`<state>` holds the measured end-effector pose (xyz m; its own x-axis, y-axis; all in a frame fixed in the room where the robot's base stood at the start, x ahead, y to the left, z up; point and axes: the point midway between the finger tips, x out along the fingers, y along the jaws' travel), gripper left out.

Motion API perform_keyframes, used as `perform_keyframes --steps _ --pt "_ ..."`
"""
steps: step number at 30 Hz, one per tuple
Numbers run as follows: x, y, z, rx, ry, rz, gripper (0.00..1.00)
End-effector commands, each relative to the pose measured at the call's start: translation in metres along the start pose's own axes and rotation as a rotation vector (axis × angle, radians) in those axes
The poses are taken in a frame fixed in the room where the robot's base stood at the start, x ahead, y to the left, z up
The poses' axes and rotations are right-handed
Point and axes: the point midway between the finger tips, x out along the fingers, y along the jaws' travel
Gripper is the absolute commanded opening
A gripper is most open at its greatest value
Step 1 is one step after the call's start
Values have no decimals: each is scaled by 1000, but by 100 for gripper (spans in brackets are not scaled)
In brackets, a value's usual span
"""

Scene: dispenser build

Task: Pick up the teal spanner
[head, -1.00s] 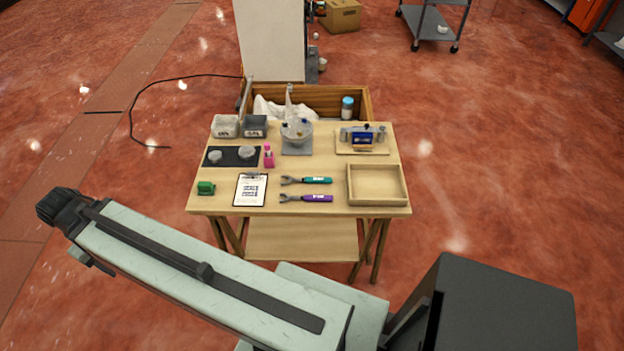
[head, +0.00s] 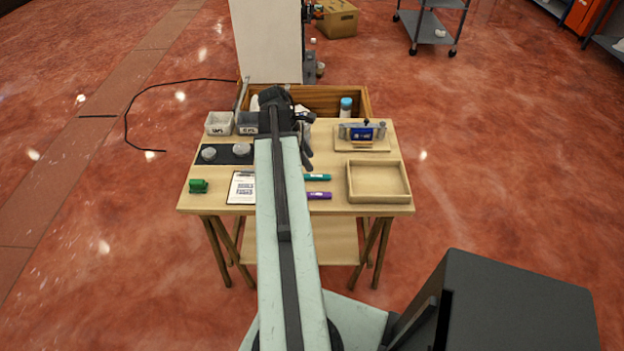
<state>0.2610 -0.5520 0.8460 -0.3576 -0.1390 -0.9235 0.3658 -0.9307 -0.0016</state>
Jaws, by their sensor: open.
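The teal spanner (head: 317,177) lies on the wooden table (head: 340,208). Only its teal handle shows; its grey head is hidden behind my arm. My gripper (head: 307,142) is open and empty. It appears over the back middle of the table, beyond the spanner in the picture, and does not touch it. A purple spanner (head: 319,196) lies just in front of the teal one, its head also hidden by my arm.
An empty wooden tray (head: 378,201) is at the right, with a blue device on a board (head: 362,135) behind it. At left are a clipboard (head: 241,188), a green block (head: 198,186), a dark mat (head: 225,158) and grey bins (head: 219,123). A crate (head: 338,92) stands behind the table.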

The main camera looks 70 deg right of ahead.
Motion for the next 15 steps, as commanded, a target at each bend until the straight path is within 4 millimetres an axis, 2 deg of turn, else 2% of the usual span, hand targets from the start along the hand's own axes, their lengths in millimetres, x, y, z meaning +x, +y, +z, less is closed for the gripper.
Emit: perform_keyframes --steps 6,11,15 --pt "26 0 -3 1 1 0 47" --pt "28 0 -1 1 1 1 47" --pt "45 1 -4 2 1 0 47"
